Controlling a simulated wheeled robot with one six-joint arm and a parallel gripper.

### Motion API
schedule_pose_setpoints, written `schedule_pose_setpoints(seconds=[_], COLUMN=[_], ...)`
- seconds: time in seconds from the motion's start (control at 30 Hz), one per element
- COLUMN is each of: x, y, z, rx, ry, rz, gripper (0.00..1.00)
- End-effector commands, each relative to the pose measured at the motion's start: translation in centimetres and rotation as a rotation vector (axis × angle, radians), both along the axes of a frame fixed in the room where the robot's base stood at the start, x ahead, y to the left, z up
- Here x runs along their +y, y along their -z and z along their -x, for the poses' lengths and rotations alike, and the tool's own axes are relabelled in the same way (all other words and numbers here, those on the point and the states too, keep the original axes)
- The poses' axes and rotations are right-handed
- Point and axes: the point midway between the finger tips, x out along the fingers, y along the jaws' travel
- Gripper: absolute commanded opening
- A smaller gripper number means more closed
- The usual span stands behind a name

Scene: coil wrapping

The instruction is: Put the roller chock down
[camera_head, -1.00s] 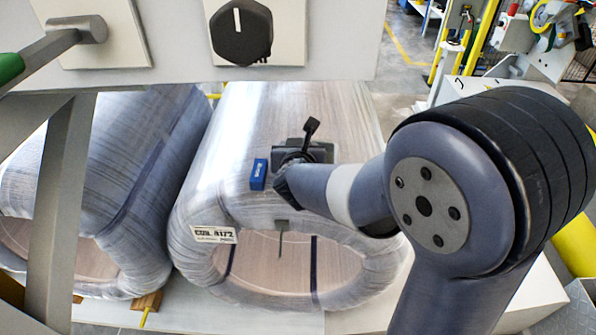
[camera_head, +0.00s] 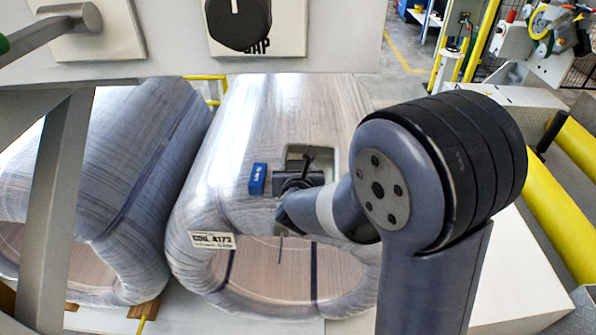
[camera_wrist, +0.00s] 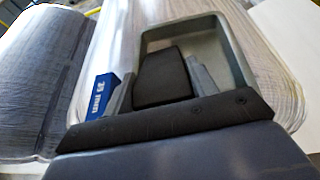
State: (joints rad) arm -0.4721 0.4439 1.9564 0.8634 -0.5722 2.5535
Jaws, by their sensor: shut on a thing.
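The roller chock (camera_wrist: 163,78) is a dark block between the two grey fingers of my gripper (camera_wrist: 162,92). In the wrist view it overlaps the inside of a grey rectangular tray (camera_wrist: 222,40); I cannot tell whether it touches the tray floor. In the head view my gripper (camera_head: 297,182) is at the near edge of the tray (camera_head: 333,160), over the top of a wrapped coil. My wrist hides part of the tray, and the chock is hard to tell from the dark gripper there.
A blue block (camera_head: 258,178) is just left of my gripper; its face reads 35 mm in the wrist view (camera_wrist: 100,97). The wrapped coil (camera_head: 255,110) carries a white label (camera_head: 212,241). Another wrapped coil (camera_head: 145,180) stands at left. A grey panel with a black knob (camera_head: 238,22) spans the top.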

Motion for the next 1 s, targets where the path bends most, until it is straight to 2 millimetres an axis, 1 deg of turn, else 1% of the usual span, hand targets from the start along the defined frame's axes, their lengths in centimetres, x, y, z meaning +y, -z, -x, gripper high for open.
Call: schedule_pose_setpoints(seconds=[0.1,0.3,0.33,0.57,0.6,1.0], x=[0.01,0.01,0.01,0.01,0.01,-0.01], y=[-0.07,0.40,0.38,0.31,0.31,0.27], z=[-0.03,-0.04,0.00,0.00,0.00,0.00], rx=[-0.002,-0.003,0.000,0.000,0.000,0.001], ry=[0.000,0.000,0.000,0.000,0.000,0.000], rz=[0.000,0.000,0.001,0.001,0.001,0.000], gripper=[0.21,0.21,0.56,0.75,0.76,0.76])
